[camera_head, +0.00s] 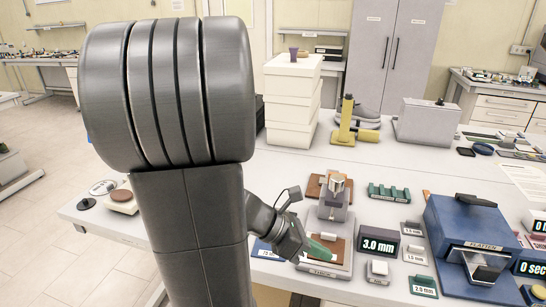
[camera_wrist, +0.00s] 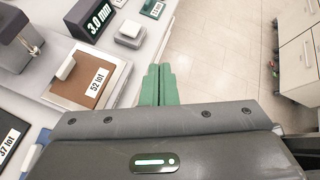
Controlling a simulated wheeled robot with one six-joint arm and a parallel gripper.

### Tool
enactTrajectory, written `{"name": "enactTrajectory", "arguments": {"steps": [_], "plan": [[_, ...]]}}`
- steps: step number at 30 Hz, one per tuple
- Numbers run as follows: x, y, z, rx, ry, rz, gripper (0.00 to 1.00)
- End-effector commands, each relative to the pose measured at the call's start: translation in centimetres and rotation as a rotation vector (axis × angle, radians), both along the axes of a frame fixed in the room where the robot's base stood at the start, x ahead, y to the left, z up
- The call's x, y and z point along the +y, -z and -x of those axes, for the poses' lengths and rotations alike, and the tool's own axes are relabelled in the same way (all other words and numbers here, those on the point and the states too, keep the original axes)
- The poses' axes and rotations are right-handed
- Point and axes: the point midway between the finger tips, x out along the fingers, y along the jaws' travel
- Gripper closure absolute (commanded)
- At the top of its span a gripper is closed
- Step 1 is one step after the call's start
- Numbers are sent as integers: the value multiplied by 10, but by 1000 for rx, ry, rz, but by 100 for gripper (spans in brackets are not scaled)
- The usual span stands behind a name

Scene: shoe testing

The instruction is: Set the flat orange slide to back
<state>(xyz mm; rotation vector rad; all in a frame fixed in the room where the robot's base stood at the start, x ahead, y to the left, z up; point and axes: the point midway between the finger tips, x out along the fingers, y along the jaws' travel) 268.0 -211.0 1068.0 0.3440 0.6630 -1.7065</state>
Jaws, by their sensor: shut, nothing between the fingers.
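A flat orange-brown plate (camera_wrist: 93,72) sits in a pale frame at the left of the wrist view. It has a white tab and a white label on its near edge. In the head view an orange-brown surface (camera_head: 338,244) shows at the front table edge, partly covered by my gripper. Which way its slide is set, I cannot tell. My gripper (camera_head: 319,249) is low over this plate's station in the head view. In the wrist view its green fingers (camera_wrist: 158,86) are together and empty, to the right of the plate and apart from it.
A metal press-like device (camera_head: 334,200) stands just behind the plate. A black 3.0 mm display (camera_head: 378,244) and small grey and green blocks stand to the right, then a blue machine (camera_head: 478,235). White stacked boxes (camera_head: 291,100) stand behind. Open floor (camera_wrist: 215,60) lies beyond the table edge.

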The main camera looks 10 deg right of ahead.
Motion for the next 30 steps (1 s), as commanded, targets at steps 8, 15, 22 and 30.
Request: {"name": "enactTrajectory", "arguments": {"steps": [8, 15, 22, 30], "plan": [[-20, -5, -88, 710, -521, 258, 100], [-7, 7, -150, 1162, -789, 445, 100], [-3, 11, -168, 1284, -852, 505, 100], [-30, 10, -174, 1283, -848, 501, 100]]}}
